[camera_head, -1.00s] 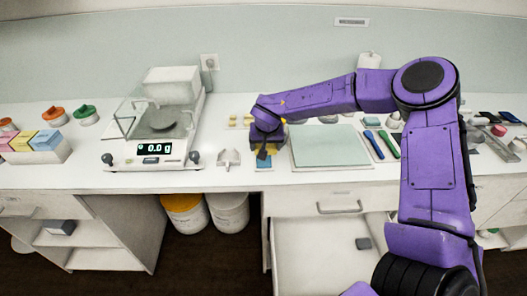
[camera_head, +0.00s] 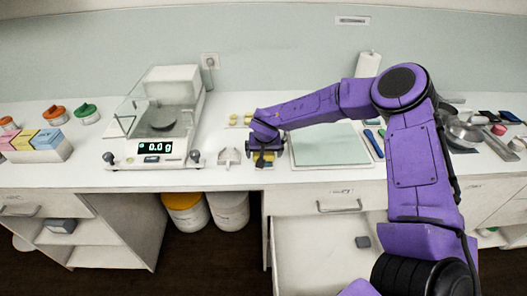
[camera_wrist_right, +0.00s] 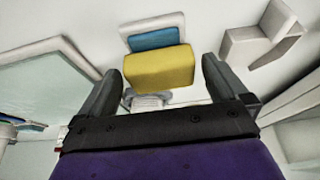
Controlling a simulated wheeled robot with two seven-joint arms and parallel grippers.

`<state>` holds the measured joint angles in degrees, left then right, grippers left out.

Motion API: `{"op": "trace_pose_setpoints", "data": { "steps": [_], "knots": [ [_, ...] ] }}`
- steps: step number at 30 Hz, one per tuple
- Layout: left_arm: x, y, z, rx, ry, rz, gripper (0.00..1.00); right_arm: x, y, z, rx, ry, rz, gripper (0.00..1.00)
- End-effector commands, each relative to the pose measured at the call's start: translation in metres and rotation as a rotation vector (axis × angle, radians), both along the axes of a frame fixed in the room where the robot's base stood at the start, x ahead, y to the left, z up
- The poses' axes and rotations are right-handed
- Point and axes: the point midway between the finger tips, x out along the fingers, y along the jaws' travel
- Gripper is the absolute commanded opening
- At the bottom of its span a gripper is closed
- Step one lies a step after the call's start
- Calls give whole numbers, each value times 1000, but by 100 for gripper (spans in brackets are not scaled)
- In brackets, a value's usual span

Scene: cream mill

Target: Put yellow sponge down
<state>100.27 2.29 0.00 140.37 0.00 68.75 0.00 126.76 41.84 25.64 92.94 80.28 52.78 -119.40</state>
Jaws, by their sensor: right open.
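The yellow sponge (camera_wrist_right: 160,68) is a thick block between the fingers of my right gripper (camera_wrist_right: 160,75) in the right wrist view. The fingers are open, with a visible gap on the right side of the sponge. A blue pad (camera_wrist_right: 154,38) in a pale surround lies directly beyond the sponge, which partly covers it. I cannot tell how much the sponge rests on it. In the head view my right gripper (camera_head: 263,158) is low at the counter's front, left of the pale green mat (camera_head: 328,146), and mostly hides the sponge. My left gripper is out of view.
The balance (camera_head: 155,150) reading 0.0 g stands further left. Blue and green tools (camera_head: 375,143) lie right of the mat. An open drawer (camera_head: 315,250) juts out below.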

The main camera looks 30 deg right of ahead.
Motion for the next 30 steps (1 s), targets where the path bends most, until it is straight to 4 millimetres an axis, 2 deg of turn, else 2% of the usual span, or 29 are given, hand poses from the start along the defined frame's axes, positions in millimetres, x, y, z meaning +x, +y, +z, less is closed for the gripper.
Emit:
{"op": "trace_pose_setpoints", "data": {
  "steps": [5, 12, 16, 21, 30],
  "knots": [
    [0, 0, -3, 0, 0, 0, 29, -5, 4, 21, 2, -6, 0, 100],
    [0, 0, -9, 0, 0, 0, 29, -25, 15, 78, 2, -7, 0, 100],
    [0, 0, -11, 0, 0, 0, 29, -34, 20, 101, 1, -4, -1, 100],
    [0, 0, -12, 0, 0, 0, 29, -39, 23, 114, 1, -2, -1, 100],
    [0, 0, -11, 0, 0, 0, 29, -40, 23, 114, 0, 0, 0, 100]
  ]
}}
